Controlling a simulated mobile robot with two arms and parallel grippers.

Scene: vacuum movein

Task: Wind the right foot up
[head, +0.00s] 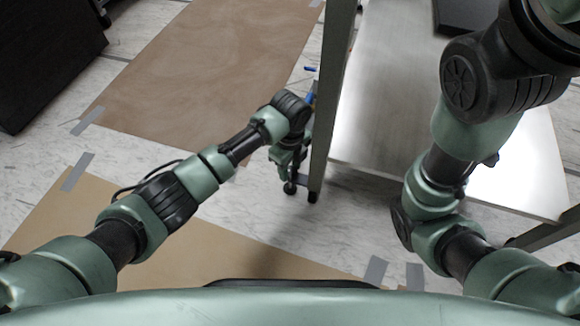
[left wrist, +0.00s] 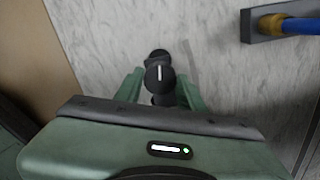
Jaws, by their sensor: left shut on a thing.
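My left gripper (head: 289,176) is low beside the lower end of a grey metal leg (head: 338,80) in the head view. In the left wrist view, its two green fingers (left wrist: 160,92) are shut on a black round foot (left wrist: 159,74) with a white mark on its top. The foot's lower end (head: 290,187) shows dark under the gripper in the head view. Another small black foot (head: 313,196) is under the leg, just right of the gripper. Which one is the right foot I cannot tell. My right gripper is out of view.
A grey metal shelf (head: 400,110) lies to the right of the leg, under my right arm. Brown sheets (head: 200,60) are taped to the marble-patterned floor. A brass fitting (left wrist: 271,24) with a blue end sits on a dark bar at the wrist view's top right.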

